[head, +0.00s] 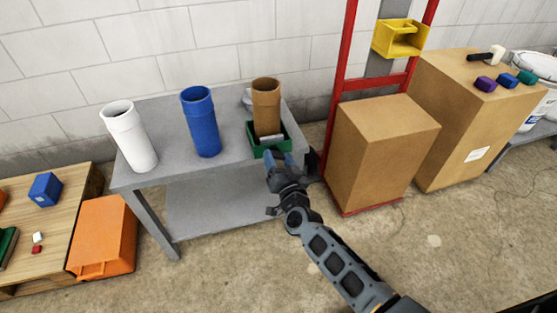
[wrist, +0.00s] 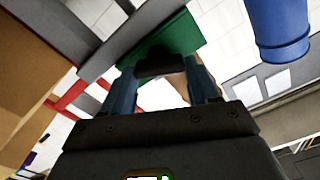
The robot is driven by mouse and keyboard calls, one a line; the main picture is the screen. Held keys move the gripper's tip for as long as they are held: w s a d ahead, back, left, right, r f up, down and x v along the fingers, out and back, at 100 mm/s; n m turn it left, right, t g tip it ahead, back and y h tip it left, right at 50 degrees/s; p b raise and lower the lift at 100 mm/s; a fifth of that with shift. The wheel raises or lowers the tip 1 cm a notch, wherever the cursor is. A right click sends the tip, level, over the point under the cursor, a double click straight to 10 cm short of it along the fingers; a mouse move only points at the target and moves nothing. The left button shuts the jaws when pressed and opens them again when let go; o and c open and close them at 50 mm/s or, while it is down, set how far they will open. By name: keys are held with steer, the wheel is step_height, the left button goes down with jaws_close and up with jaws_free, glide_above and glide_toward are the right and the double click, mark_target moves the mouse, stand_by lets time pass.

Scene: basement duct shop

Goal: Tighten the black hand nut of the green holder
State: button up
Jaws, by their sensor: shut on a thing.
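The green holder (head: 258,147) sits at the right front of the grey table, with a brown pipe (head: 266,105) standing upright in it. In the wrist view the green holder (wrist: 170,40) is just beyond my fingertips, and its black hand nut (wrist: 160,64) is between my two blue fingers. My gripper (head: 280,160) is at the front of the holder, shut on the black hand nut. It also shows in the wrist view (wrist: 163,85). In the head view the nut is hidden by my gripper.
A blue pipe (head: 201,125) and a white pipe (head: 130,138) stand left on the grey table (head: 175,165). A red hand truck (head: 341,75) with a cardboard box (head: 385,150) is close on the right. An orange bin (head: 103,235) is at lower left. The floor in front is clear.

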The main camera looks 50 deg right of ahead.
steer(key=m, duration=0.3)
steer(key=m+b, duration=0.1)
steer(key=m, duration=0.2)
steer(key=shift+s+d+f, duration=0.1)
steer(key=shift+f, duration=0.1)
steer(key=m+b, duration=0.1)
steer(key=m, duration=0.5)
steer(key=shift+f+b, duration=0.1)
steer(key=shift+b, duration=0.25)
steer(key=shift+m, duration=0.3)
steer(key=o, duration=1.1)
steer(key=shift+c, duration=0.2)
steer(key=p+v, duration=0.1)
steer(key=v, duration=0.6)
steer(key=shift+s+a, duration=0.25)
steer(key=shift+s, duration=0.1)
